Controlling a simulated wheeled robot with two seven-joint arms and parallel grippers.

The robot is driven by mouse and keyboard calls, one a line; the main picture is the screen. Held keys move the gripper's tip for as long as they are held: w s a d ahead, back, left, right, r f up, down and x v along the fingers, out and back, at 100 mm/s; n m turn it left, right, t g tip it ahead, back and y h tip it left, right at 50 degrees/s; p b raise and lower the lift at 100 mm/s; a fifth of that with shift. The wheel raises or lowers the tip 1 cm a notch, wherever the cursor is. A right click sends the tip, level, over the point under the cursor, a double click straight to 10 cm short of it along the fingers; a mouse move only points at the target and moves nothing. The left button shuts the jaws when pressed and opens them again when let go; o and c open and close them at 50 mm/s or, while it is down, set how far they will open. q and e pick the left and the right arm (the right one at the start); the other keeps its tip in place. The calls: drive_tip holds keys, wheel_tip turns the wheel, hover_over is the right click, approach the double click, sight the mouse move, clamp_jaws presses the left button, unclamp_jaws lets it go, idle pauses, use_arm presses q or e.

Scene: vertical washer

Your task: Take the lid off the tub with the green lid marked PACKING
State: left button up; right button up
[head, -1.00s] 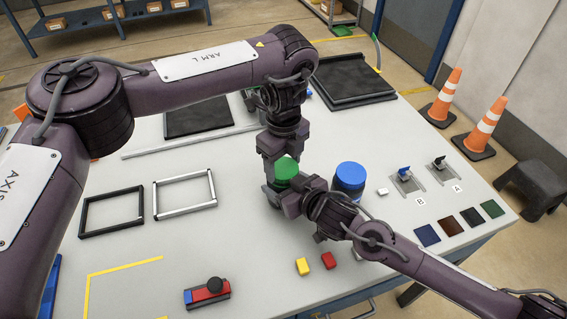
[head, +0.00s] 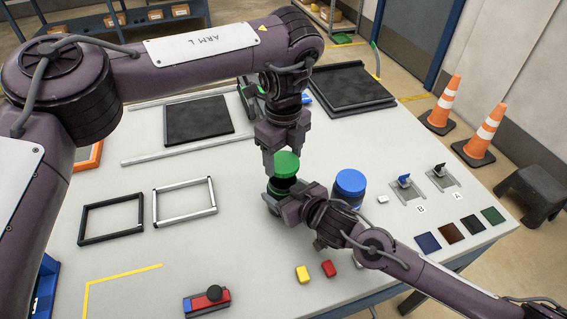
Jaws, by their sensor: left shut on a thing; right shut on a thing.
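The green lid (head: 287,163) is between the fingers of my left gripper (head: 283,158), which comes down from above and is shut on it. The dark tub (head: 284,187) is right below the lid, and more of its dark upper part shows under the lid's edge. I cannot tell for sure whether the lid is fully clear of the tub. My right gripper (head: 279,204) is shut on the tub low down, from the front right, and hides much of it. The marking PACKING cannot be read from here.
A tub with a blue lid (head: 350,184) stands close to the right, behind my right wrist. A yellow block (head: 302,274) and a red block (head: 328,268) lie in front. Black (head: 111,218) and white (head: 185,201) frames lie left, with bare table between.

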idle(0.3)
drive_tip(key=o, duration=1.9)
drive_tip(key=shift+o, duration=0.2)
drive_tip(key=v, duration=1.2)
drive_tip(key=shift+b, duration=0.45)
